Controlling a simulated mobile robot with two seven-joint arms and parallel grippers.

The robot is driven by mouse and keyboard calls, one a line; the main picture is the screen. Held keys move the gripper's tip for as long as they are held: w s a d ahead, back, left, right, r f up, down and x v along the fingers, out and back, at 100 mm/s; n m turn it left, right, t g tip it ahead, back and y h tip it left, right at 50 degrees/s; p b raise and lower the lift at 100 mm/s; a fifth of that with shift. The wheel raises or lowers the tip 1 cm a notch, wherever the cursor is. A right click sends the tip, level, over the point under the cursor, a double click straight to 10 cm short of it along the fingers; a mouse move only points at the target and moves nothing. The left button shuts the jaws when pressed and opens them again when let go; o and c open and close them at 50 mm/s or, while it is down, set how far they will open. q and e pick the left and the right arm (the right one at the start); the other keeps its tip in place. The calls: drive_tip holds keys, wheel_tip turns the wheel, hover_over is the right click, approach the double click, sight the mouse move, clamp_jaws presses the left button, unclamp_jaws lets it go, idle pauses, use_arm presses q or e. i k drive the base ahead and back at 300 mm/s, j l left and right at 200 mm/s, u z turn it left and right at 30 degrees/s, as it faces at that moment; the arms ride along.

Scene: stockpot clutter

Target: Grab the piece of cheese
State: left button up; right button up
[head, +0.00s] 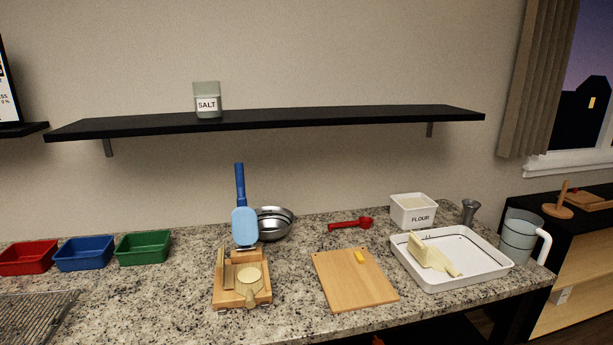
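A white tray (458,284) to the right of the board holds a pale cream, wedge-like object (420,246) and a flatter pale piece (441,263); what these are is hard to tell at this size. Neither of my grippers shows in the head view.
A metal bowl (275,222), red scoop (350,224), flour box (412,211) and pitcher (517,238) stand around. Coloured bins (85,253) are left. A black shelf (300,119) hangs above.

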sight(359, 257)
drive_tip(key=j, duration=1.4)
drive_tip(key=i+l+z, duration=0.25)
drive_tip(key=l, duration=0.25)
drive_tip(key=i+l+z, duration=0.3)
drive_tip(key=i+l, duration=0.05)
drive_tip(key=l, duration=0.05)
